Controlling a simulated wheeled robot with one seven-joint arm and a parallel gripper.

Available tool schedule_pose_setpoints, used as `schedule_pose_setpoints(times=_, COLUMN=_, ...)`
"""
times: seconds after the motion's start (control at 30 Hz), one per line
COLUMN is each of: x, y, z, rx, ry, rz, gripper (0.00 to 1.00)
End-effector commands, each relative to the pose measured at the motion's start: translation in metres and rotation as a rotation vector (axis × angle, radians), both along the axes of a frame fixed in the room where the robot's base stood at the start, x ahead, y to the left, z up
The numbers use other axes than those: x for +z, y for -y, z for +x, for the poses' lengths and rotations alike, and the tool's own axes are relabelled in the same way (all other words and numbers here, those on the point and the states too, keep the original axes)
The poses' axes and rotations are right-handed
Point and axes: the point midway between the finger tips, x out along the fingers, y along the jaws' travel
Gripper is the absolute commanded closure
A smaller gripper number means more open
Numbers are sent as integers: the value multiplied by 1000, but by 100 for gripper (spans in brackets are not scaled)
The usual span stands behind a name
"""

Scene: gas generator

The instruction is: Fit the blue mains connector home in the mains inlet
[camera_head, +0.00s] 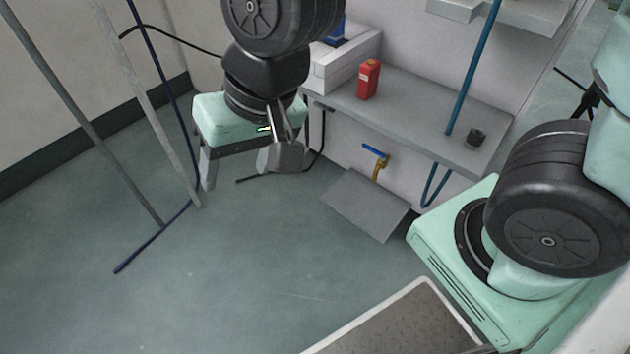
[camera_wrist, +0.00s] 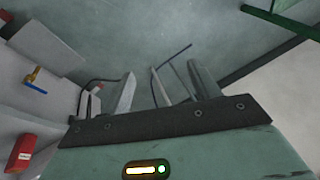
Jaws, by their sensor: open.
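My gripper (camera_head: 245,168) hangs in the upper left of the head view, fingers down and apart. In the wrist view my gripper (camera_wrist: 161,72) is also open; a thin grey piece shows between its fingers, and I cannot tell what it is. A blue part (camera_head: 337,31) sits by the white box at the back, partly hidden behind my arm; I cannot tell whether it is the mains connector or the inlet. A thin black cable (camera_head: 322,150) runs down behind my gripper to the floor side. No blue connector is clearly seen at my fingers.
A red bottle (camera_head: 369,79) and a small dark cylinder (camera_head: 477,136) stand on the grey shelf (camera_head: 420,105). Below are a blue-handled brass valve (camera_head: 377,160) and a sloping grey plate (camera_head: 368,203). A blue pipe (camera_head: 472,70) crosses the shelf.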

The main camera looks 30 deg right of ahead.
Motion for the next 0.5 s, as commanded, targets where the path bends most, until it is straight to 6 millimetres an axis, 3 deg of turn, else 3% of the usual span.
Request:
schedule_pose_setpoints(times=0.03, x=-2, y=15, z=-22, rx=140, ry=-12, rz=-79, gripper=38)
schedule_pose_setpoints(times=0.1, x=-4, y=36, z=-46, rx=315, ry=-36, rz=-177, gripper=38)
schedule_pose_setpoints(times=0.2, x=-6, y=57, z=-67, rx=474, ry=-67, rz=-266, gripper=38)
schedule_pose_setpoints(times=0.3, x=-6, y=66, z=-75, rx=543, ry=-83, rz=-303, gripper=38)
schedule_pose_setpoints(times=0.5, x=-6, y=68, z=-76, rx=554, ry=-86, rz=-308, gripper=38)
